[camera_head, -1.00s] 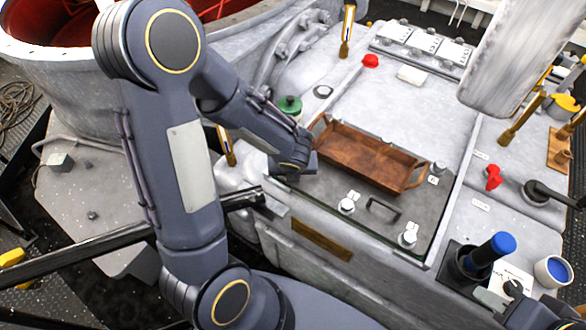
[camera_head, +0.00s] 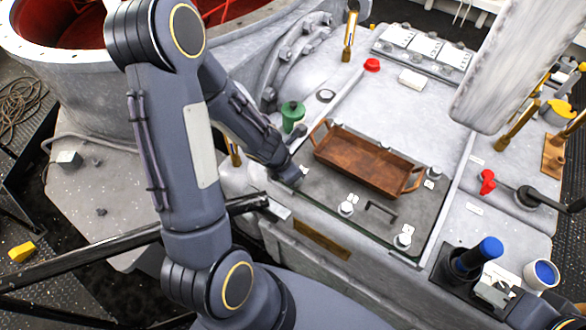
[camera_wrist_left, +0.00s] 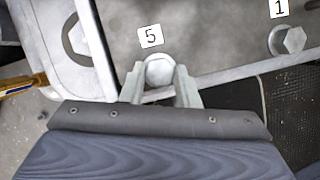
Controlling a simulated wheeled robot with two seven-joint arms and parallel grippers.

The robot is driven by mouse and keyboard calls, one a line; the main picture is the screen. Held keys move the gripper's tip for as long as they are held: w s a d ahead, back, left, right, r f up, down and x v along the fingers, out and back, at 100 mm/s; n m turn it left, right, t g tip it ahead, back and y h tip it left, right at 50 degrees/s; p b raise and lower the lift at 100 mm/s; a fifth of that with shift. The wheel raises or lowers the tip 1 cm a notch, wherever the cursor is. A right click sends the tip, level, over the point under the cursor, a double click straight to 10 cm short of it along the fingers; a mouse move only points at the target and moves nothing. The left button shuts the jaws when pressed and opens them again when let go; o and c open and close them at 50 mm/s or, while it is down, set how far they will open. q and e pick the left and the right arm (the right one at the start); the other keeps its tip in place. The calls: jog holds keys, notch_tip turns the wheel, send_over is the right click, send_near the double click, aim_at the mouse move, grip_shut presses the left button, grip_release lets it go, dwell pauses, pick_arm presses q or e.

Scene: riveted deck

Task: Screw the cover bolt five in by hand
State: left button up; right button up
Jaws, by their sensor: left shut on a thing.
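Bolt five (camera_wrist_left: 159,68), a pale hex head beside the label "5", sits at the cover's edge in the left wrist view. My left gripper (camera_wrist_left: 160,84) is shut on it, one finger on each side. In the head view my left wrist (camera_head: 287,176) is at the cover's left corner and hides this bolt. The grey cover (camera_head: 325,185) has a black handle (camera_head: 381,210) and other bolts, one at its front edge (camera_head: 346,209). Bolt one (camera_wrist_left: 288,41) shows at right in the wrist view. My right gripper (camera_head: 494,291) is at the lower right; its finger opening is unclear.
A brown tray (camera_head: 365,158) with raised handles lies on the cover. A green container (camera_head: 292,114) stands behind my left wrist. A blue-topped tool (camera_head: 489,249) in a black holder and a white cup (camera_head: 541,273) are near my right gripper.

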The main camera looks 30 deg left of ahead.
pick_arm(q)
jog(key=m+p, duration=0.1)
jog(key=m, duration=0.1)
jog(key=m+h+p, duration=0.1)
jog(key=m+g+p, duration=0.1)
jog(key=m, duration=0.1)
jog(key=shift+w+a+r+m+h, duration=0.25)
jog(key=shift+r+m+h, duration=0.05)
jog(key=shift+h, duration=0.1)
jog(key=m+g+p, duration=0.1)
jog(key=m, duration=0.1)
jog(key=shift+w+f+m+p, duration=0.1)
jog(key=shift+m+p, duration=0.2)
jog(key=shift+w+m+g+h+p, duration=0.1)
jog(key=shift+m+g+h+p, duration=0.35)
jog(key=shift+m, duration=1.05)
jog(key=o, duration=1)
jog(key=shift+f, duration=0.1)
jog(key=shift+c, duration=0.2)
jog(key=v, duration=0.7)
jog(key=shift+r, duration=0.4)
jog(key=shift+a, duration=0.1)
